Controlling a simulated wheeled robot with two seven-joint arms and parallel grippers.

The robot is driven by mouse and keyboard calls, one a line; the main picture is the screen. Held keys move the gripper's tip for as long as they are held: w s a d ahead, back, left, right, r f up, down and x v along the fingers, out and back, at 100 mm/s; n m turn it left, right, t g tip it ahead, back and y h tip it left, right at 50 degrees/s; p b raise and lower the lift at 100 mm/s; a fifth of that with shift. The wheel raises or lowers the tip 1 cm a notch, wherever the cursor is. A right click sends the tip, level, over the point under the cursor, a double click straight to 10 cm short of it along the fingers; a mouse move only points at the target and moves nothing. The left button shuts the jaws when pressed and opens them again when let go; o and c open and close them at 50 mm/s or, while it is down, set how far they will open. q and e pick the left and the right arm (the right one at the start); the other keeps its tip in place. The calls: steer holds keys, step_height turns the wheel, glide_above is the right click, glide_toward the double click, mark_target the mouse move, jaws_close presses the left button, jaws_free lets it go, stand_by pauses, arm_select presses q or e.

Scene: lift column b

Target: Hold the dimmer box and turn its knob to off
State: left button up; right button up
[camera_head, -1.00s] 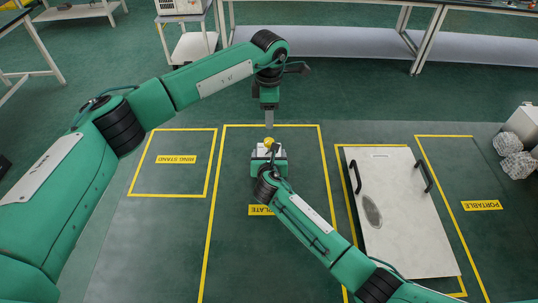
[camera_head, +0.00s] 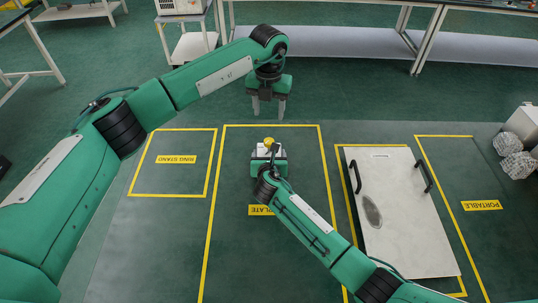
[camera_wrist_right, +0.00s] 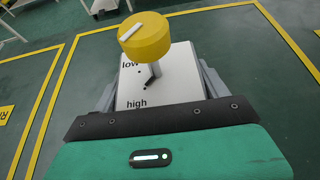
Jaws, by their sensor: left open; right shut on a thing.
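The dimmer box (camera_wrist_right: 178,88) is a pale box with "low" and "high" printed on its face. Its yellow knob (camera_wrist_right: 145,36) stands up on a grey shaft and bears a white stripe. No "off" label shows. My right gripper (camera_wrist_right: 160,92) is shut on the box, with a finger along each side. In the head view the knob (camera_head: 269,140) shows above the box (camera_head: 280,153), partly hidden by my right wrist. My left gripper (camera_head: 268,116) is open and empty, its two fingers apart, above the knob in the picture and not touching it.
Yellow tape marks floor zones, including one labelled RING STAND (camera_head: 176,159). A pale panel with two black handles (camera_head: 405,220) lies to the right. Crumpled silvery lumps (camera_head: 517,165) sit at the far right. Benches stand at the back. The floor around the box is mostly clear.

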mark_target(269, 140)
arm_select(q)
step_height(269, 140, down, 12)
stand_by(0.6)
